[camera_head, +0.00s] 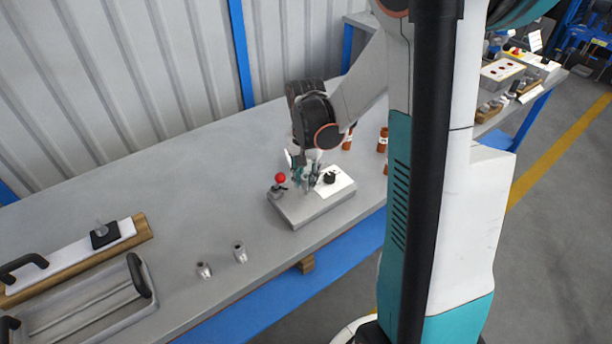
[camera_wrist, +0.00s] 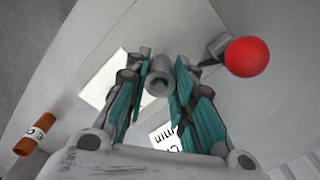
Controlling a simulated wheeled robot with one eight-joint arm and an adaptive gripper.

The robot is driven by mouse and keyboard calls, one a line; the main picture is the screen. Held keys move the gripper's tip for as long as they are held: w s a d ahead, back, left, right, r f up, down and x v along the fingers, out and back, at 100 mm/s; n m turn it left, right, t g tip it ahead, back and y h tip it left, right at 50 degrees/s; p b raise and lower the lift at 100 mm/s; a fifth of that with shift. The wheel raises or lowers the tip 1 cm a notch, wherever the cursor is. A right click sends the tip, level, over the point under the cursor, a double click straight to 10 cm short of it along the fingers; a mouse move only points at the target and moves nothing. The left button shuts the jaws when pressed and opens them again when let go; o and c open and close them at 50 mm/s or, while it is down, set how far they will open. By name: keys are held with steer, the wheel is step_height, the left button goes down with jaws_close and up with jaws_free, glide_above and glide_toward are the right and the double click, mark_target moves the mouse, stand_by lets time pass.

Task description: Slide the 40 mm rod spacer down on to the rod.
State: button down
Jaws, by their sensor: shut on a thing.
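My gripper (camera_head: 306,176) is over the grey fixture block (camera_head: 308,213) on the bench. In the wrist view its teal-padded fingers (camera_wrist: 160,72) are shut on a grey, hollow, round spacer (camera_wrist: 158,86), whose open end faces the camera. I cannot read a size on the spacer. The rod is not clearly visible; the spacer and fingers cover the area below them. I cannot tell whether the spacer is around a rod or apart from it. A red ball knob (camera_head: 280,178) stands at the block's left; it also shows in the wrist view (camera_wrist: 247,57).
A black knob (camera_head: 329,177) sits on a white plate on the block's right. Two grey sleeves (camera_head: 204,270) (camera_head: 240,252) stand on the bare bench in front. Orange-brown labelled cylinders (camera_head: 348,140) are behind. A handled tray (camera_head: 95,308) lies left.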

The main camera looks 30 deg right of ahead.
mark_target(306, 194)
steer(key=shift+f, duration=1.55)
steer(key=c, duration=1.3)
jaws_free()
step_height(306, 194, up, 12)
